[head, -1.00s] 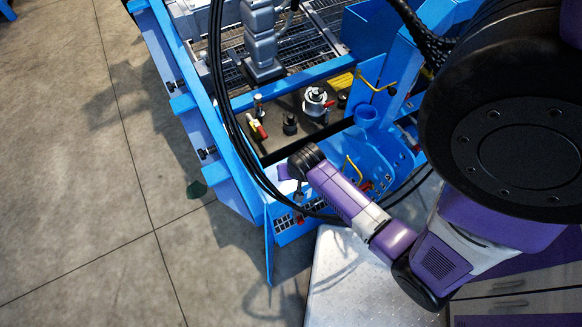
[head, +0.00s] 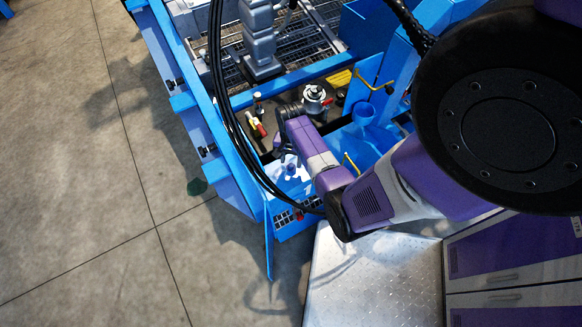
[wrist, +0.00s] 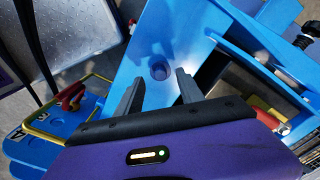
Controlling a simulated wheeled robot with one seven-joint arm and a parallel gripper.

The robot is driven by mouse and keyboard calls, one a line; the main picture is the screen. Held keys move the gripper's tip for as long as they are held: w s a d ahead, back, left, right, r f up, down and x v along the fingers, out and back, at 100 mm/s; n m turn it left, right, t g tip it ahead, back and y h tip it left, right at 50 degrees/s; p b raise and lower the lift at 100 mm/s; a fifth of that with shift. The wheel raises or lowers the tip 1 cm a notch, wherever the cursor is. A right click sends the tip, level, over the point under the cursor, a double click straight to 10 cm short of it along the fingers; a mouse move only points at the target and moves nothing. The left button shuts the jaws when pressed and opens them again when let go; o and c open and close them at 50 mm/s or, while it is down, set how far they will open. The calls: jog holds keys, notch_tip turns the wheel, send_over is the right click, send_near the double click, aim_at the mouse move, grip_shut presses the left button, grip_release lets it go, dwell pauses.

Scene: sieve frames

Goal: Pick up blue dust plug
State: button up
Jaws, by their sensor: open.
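The blue dust plug (wrist: 159,69) shows in the wrist view as a small round blue piece on a flat blue plate. It also shows in the head view (head: 291,170) on the bright blue panel near the machine's front corner. My gripper (wrist: 158,84) is open, with its two grey fingers apart and nothing between them. In the wrist view the plug appears just beyond and between the fingertips. I cannot tell the exact height gap. In the head view my arm covers most of the gripper.
Black cables (head: 232,125) hang beside the panel. A red-and-yellow handled valve (head: 257,127) and a silver round fitting (head: 314,99) stand behind my wrist. A yellow bent rail (wrist: 50,108) with red parts lies left in the wrist view. Open floor (head: 90,200) lies left.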

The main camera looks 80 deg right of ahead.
aim_at(291, 168)
jog(key=shift+f, duration=1.25)
grip_shut()
jog(key=shift+r, duration=0.15)
